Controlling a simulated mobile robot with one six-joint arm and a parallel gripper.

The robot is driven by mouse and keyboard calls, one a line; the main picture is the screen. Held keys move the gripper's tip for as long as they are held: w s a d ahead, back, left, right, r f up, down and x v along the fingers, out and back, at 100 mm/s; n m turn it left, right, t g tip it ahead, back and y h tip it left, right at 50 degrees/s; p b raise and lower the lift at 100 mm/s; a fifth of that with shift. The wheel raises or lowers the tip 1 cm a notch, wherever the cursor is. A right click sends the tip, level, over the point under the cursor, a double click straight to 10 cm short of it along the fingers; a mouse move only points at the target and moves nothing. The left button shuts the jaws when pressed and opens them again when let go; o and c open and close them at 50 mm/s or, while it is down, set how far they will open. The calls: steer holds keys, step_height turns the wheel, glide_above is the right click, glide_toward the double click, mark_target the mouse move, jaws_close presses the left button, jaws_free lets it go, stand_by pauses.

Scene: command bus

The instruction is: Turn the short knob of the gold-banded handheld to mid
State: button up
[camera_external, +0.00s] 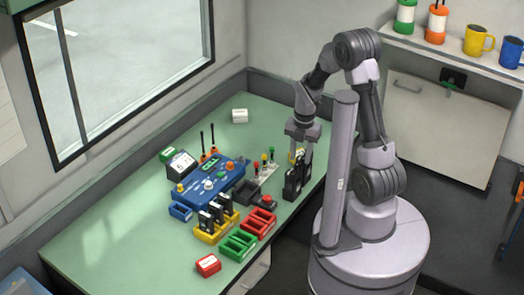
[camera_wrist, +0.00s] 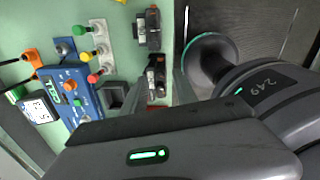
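Two black handhelds stand close together at the right part of the green desk in the external view, the front one (camera_external: 291,187) and one behind it (camera_external: 303,172). In the wrist view two dark handhelds show, one higher up (camera_wrist: 148,29) and one lower (camera_wrist: 156,77) near pale finger parts. My gripper (camera_external: 300,152) points down just above the pair, its fingers apart around a small yellow patch. I cannot tell whether that patch is the gold band or whether the fingers touch it. The short knob cannot be made out.
A blue console (camera_external: 208,187) with knobs lies left of the handhelds. A yellow rack (camera_external: 207,238) holds several black handhelds. Green (camera_external: 238,246) and red (camera_external: 259,222) trays and a grey plate (camera_external: 262,170) with coloured levers are close by.

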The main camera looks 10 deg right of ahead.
steer(key=shift+f, duration=0.9)
jaws_close()
steer(key=m, duration=0.3)
